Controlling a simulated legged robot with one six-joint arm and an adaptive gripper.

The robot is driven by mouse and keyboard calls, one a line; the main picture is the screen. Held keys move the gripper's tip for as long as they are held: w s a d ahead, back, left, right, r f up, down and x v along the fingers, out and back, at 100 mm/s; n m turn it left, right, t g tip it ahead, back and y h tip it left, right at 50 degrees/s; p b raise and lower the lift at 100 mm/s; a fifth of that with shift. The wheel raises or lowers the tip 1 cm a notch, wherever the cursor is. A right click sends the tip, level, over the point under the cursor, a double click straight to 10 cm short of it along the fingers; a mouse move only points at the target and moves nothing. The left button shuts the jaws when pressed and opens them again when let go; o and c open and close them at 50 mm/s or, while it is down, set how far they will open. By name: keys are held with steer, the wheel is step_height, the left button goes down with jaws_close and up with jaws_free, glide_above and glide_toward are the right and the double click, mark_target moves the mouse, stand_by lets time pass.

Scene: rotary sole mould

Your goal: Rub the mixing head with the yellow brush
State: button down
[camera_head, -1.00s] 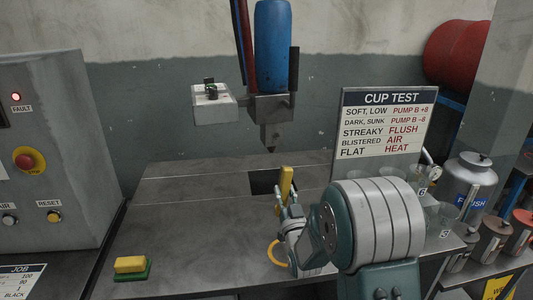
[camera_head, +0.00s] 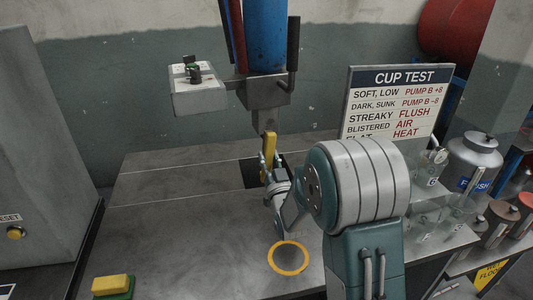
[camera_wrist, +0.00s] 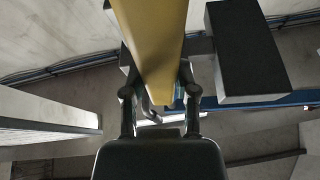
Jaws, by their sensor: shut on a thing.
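The mixing head (camera_head: 264,92) hangs over the table, a grey block with a narrow nozzle below and a blue cylinder above. My gripper (camera_head: 268,170) is shut on the yellow brush (camera_head: 269,148), which stands upright. In the head view the brush top overlaps the lower end of the nozzle; whether they touch I cannot tell. In the wrist view the yellow brush (camera_wrist: 155,40) rises between the two fingers and hides much of what lies beyond. The bristles are not clearly visible.
A white switch box (camera_head: 198,93) juts out left of the mixing head. A dark opening (camera_head: 250,174) lies in the table below it. A yellow-and-green block (camera_head: 112,286) sits front left. The cup test board (camera_head: 400,102) and a shelf of cups (camera_head: 425,225) stand right.

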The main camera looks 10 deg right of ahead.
steer(key=w, duration=0.6)
steer(key=shift+a, duration=0.35)
steer(key=shift+w+a, duration=0.1)
steer(key=shift+w, duration=0.9)
stand_by(0.6)
steer(key=d+r, duration=0.2)
steer(key=d, duration=0.5)
steer(key=shift+w, duration=0.45)
stand_by(3.2)
steer(key=shift+s+r, duration=0.1)
